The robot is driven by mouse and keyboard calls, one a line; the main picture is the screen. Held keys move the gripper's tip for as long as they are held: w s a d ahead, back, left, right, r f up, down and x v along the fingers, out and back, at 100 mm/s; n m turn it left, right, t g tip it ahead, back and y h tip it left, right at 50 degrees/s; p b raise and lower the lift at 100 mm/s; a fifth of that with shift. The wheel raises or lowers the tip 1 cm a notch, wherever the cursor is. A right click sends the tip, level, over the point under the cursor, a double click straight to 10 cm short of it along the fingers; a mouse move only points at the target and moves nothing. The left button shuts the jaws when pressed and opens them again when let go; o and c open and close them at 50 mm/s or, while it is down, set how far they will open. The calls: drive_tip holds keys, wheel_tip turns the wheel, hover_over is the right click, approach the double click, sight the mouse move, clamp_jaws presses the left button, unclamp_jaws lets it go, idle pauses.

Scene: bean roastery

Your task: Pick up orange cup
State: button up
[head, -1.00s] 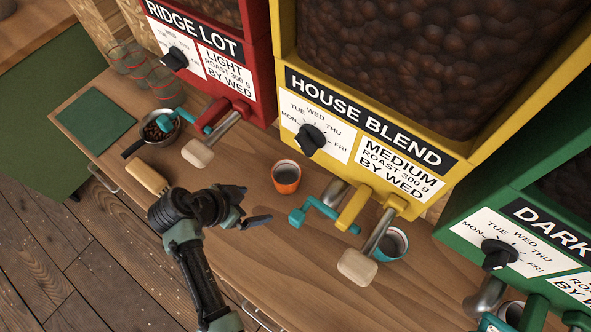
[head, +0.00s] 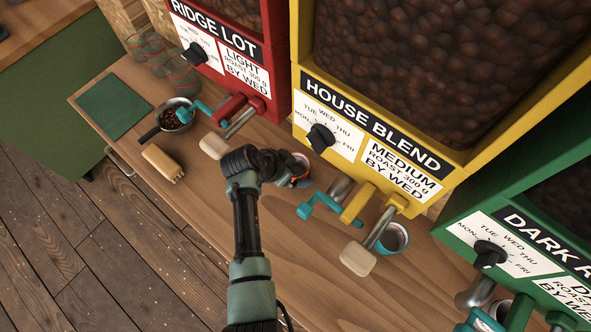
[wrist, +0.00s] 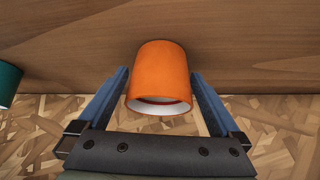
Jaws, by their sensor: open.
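The orange cup (head: 301,166) stands on the wooden counter in front of the red and yellow dispensers; in the head view my gripper and wrist hide most of it. In the wrist view the orange cup (wrist: 160,77) sits between my gripper's two blue fingers, with its pale inside partly showing at the rim. My gripper (head: 290,180) is open, one finger on each side of the cup. In the wrist view my gripper (wrist: 160,95) shows a small gap to the cup on both sides.
The red dispenser (head: 235,60) is at the back left.

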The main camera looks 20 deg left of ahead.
drive_tip(key=c, duration=1.2)
drive_tip(key=shift+w, duration=0.1)
